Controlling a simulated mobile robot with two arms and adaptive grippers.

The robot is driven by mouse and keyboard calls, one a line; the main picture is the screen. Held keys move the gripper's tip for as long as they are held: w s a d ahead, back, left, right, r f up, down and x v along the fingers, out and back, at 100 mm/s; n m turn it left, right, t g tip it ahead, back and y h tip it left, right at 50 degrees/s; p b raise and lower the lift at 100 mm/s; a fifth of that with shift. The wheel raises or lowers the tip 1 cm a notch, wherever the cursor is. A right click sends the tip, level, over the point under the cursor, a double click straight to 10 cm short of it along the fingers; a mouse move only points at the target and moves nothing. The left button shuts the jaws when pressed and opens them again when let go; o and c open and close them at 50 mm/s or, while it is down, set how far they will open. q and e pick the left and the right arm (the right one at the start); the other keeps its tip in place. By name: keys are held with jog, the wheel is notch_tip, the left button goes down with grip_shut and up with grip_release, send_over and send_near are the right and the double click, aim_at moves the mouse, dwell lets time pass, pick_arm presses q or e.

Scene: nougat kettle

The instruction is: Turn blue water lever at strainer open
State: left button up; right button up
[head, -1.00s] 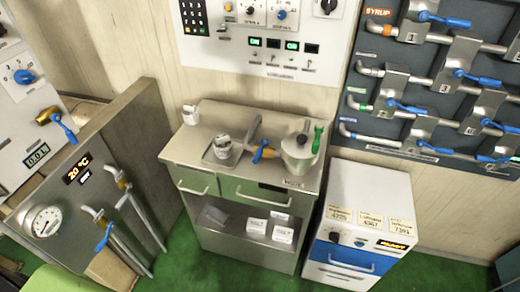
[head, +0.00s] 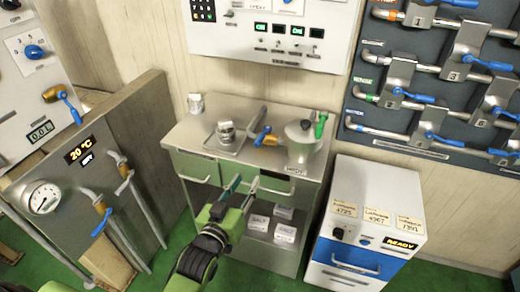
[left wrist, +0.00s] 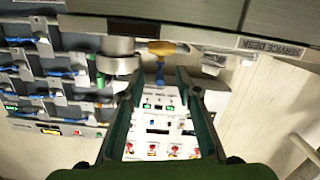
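The blue water lever (head: 262,137) sits on a short brass valve at the end of a grey tap pipe (head: 258,118), on the steel service desk (head: 190,142). It also shows in the left wrist view (left wrist: 160,72), below the brass valve body (left wrist: 168,48). A round metal pot (head: 304,143) with a green handle stands right of the lever. I cannot tell for sure which vessel is the strainer. My left gripper (head: 243,186) is open and empty, in front of the desk and below the lever, apart from it. In the wrist view its fingers (left wrist: 158,85) stand wide apart. My right gripper is out of view.
A metal cup (head: 226,131) stands on a small tray left of the tap. The desk's front edge and drawers are close to my left gripper. A white cabinet (head: 370,205) stands to the right, and a grey gauge panel (head: 60,185) to the left.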

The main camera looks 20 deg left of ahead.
pick_arm(q)
jog(key=t, duration=0.1)
send_near(257, 145)
jog(key=s, duration=0.2)
jog(key=w, duration=0.7)
jog(key=w+p, duration=0.1)
jog(key=w, duration=0.6)
jog(key=shift+d, duration=0.2)
jog(key=shift+c, duration=0.5)
grip_shut()
